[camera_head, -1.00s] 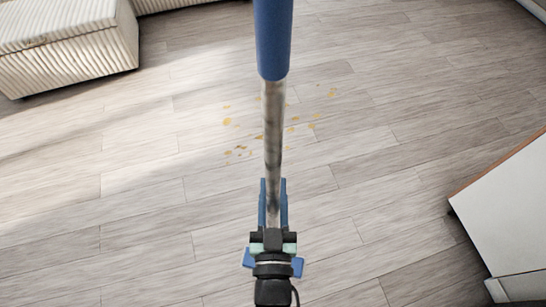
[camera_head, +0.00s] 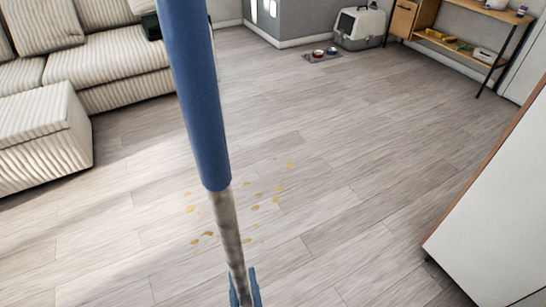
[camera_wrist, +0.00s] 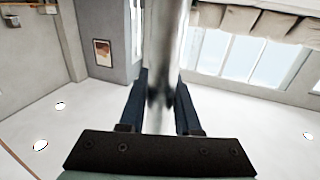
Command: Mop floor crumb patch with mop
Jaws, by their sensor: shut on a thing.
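The mop's blue and silver handle (camera_head: 197,95) rises through the head view, leaning to the upper left. Its head is not in view. My gripper (camera_head: 246,287) shows at the bottom of the head view, its blue fingers on both sides of the silver part of the handle. In the wrist view my gripper (camera_wrist: 161,100) is shut on the mop handle (camera_wrist: 164,45). The crumb patch (camera_head: 256,208) is several scattered yellow-brown specks on the wooden floor, on both sides of the handle and partly hidden behind it.
A cream corded sofa (camera_head: 130,65) stands at the upper left. A white panel with a brown edge (camera_head: 500,200) is close on the right. A litter box (camera_head: 360,28), pet bowls (camera_head: 322,53) and a wooden shelf (camera_head: 460,40) stand at the back. The floor (camera_head: 330,130) between is clear.

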